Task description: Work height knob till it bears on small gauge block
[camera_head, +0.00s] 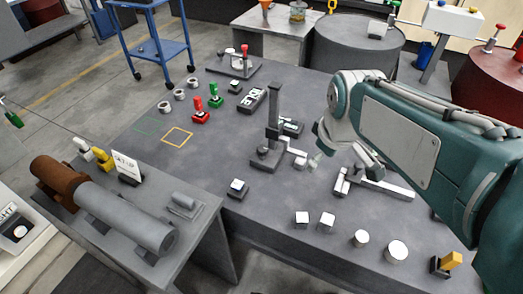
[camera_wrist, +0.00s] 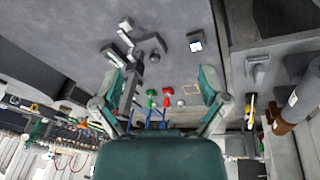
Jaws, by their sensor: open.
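A dark height gauge stands on the grey table in the head view, with an upright post (camera_head: 273,112) on a dark base (camera_head: 265,157). A short arm (camera_head: 291,127) reaches right from the post. A small pale block or knob (camera_head: 299,160) is beside its base; I cannot tell which. My gripper (camera_head: 342,160) hangs to the right of the gauge, partly hidden by my arm. In the wrist view my gripper (camera_wrist: 163,97) is open and empty, its two fingers wide apart. The gauge (camera_wrist: 135,75) shows near the left finger, apparently beyond it.
Pale blocks (camera_head: 302,218) and cylinders (camera_head: 396,251) stand along the front edge. A metal bar fixture (camera_head: 385,185) lies right of the gauge. Red (camera_head: 200,110) and green (camera_head: 215,96) clamps stand left. A barrel (camera_head: 358,45) stands behind. The table's left middle is mostly clear.

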